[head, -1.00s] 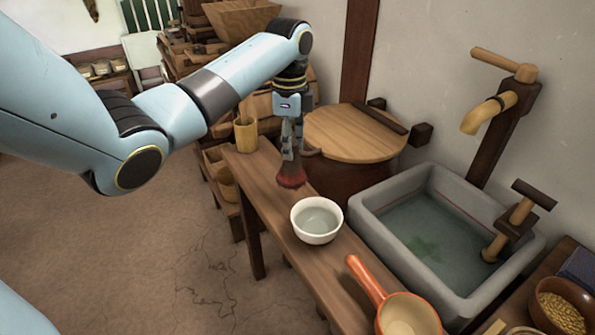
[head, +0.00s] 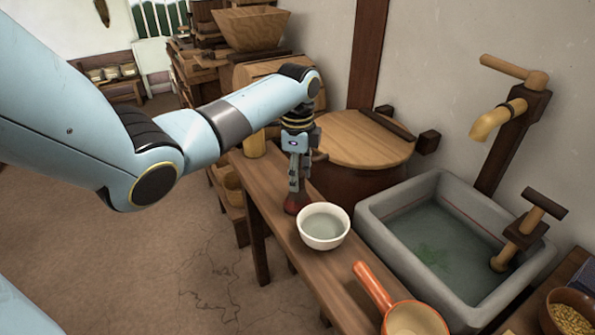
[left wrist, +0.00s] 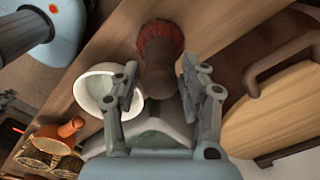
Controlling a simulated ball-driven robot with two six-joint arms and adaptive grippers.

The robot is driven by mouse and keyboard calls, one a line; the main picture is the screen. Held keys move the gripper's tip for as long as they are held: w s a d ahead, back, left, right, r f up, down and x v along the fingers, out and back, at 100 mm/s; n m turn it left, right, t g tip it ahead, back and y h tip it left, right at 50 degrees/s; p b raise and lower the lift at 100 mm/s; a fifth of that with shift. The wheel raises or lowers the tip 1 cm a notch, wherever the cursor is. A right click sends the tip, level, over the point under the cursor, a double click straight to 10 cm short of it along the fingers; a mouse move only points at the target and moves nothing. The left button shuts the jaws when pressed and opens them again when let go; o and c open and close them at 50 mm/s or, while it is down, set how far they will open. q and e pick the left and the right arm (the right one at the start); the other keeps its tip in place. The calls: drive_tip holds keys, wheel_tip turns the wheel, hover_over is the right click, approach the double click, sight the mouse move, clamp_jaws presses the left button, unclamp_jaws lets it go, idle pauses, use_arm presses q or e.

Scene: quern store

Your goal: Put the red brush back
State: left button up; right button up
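The red brush (head: 296,203) is on the wooden bench, bristles down, just left of the white bowl. In the left wrist view its red bristles (left wrist: 161,38) point away from me and its brown handle (left wrist: 161,72) reaches back between my fingers. My left gripper (head: 295,183) is low over the bench around the handle. In the left wrist view its fingers (left wrist: 160,82) stand apart, with a gap on the left side of the handle, so it looks open. The fingers hide much of the handle in the head view. My right gripper is not in view.
The white bowl (head: 323,227) of water stands close to the brush. An orange-handled ladle (head: 374,288) lies nearer on the bench. A wooden cup (head: 253,145) is at the far end. A stone sink (head: 372,214) and a lidded barrel (head: 362,138) stand to the right.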

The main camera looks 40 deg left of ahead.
use_arm(q)
drive_tip(key=shift+o, duration=0.6)
wheel_tip(320, 180, up, 12)
drive_tip(key=shift+r+p, duration=0.15)
drive_tip(key=shift+p, duration=0.25)
